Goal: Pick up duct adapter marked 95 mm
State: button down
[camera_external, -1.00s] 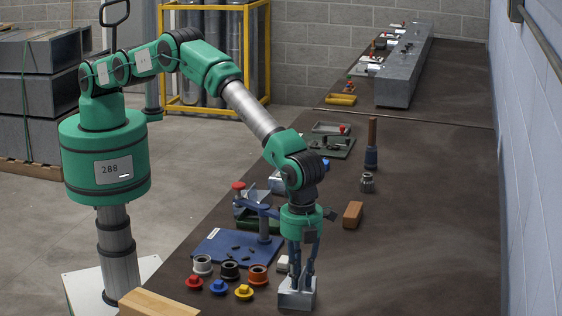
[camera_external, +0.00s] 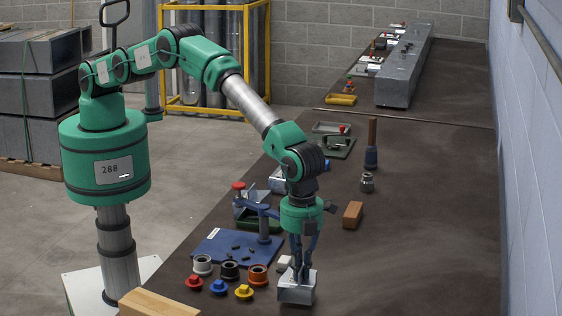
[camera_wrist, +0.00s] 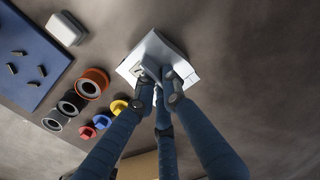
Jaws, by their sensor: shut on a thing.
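A grey metal box-shaped piece (camera_external: 297,288), which looks like the duct adapter, is at the near end of the bench. Its marking cannot be read. My gripper (camera_external: 298,272) points down at it, fingers closed on its upper part. In the wrist view the fingers of my gripper (camera_wrist: 160,84) meet on a raised part of the grey adapter (camera_wrist: 178,50), and they hide part of it. A dark mark shows on its left side but is too small to read. I cannot tell whether the adapter touches the bench.
Left of it stand white (camera_external: 203,264), black (camera_external: 229,270) and orange (camera_external: 258,274) rings, with red, blue and yellow knobs in front. A blue plate (camera_external: 222,248) with a press lies behind. A small white block (camera_external: 284,262) sits close by. The bench to the right is clear.

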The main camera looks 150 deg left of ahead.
notch_tip(320, 180, up, 8)
dwell(0.4)
dwell(0.6)
